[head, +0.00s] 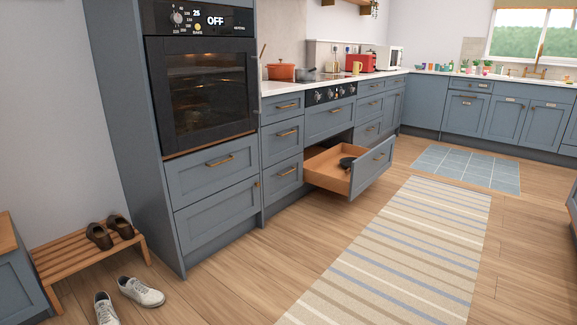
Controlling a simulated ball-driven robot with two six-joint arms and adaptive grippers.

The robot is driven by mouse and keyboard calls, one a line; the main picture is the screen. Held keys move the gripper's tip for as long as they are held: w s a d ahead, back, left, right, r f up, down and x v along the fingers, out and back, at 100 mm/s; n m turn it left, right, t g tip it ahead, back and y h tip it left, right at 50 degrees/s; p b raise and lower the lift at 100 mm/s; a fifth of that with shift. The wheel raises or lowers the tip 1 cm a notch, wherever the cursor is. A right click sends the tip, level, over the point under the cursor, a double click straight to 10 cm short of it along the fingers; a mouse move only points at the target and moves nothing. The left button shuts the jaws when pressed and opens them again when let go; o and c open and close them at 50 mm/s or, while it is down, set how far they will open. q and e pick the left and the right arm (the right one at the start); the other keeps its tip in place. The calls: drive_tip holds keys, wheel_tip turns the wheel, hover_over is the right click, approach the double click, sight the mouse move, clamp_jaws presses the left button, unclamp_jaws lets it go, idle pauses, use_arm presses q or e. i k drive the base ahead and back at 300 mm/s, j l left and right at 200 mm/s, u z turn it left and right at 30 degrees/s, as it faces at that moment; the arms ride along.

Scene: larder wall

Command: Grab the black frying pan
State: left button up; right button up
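A small black pan (347,162) lies inside an open lower drawer (327,177) beneath the hob. It looks like the black frying pan, though it is small and far off. The drawer is pulled well out, and its wooden inside shows. Part of the pan is hidden by the drawer front. Neither of my grippers is in view.
A striped rug (400,245) runs along the floor right of the drawer, with a blue mat (467,167) beyond. A tall oven cabinet (200,90) stands left of the drawer. Shoes (140,292) and a wooden rack (85,250) are at lower left. The middle floor is clear.

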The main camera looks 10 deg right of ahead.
sight(345, 163)
drive_tip(key=i+l+z, duration=0.1)
drive_tip(key=i+z, duration=0.4)
drive_tip(key=i, duration=2)
drive_tip(key=i+u, duration=0.2)
drive_tip(key=i, duration=0.3)
drive_tip(key=i+l+u, duration=0.25)
drive_tip(key=i, duration=0.3)
drive_tip(key=i+l+u, duration=0.2)
drive_tip(key=i, duration=0.3)
drive_tip(key=i+l+u, duration=0.25)
drive_tip(key=i, duration=0.2)
drive_tip(key=i+l, duration=0.1)
drive_tip(key=l, duration=0.2)
drive_tip(key=i+l+u, duration=0.1)
drive_tip(key=i+l, duration=0.15)
drive_tip(key=l, duration=0.3)
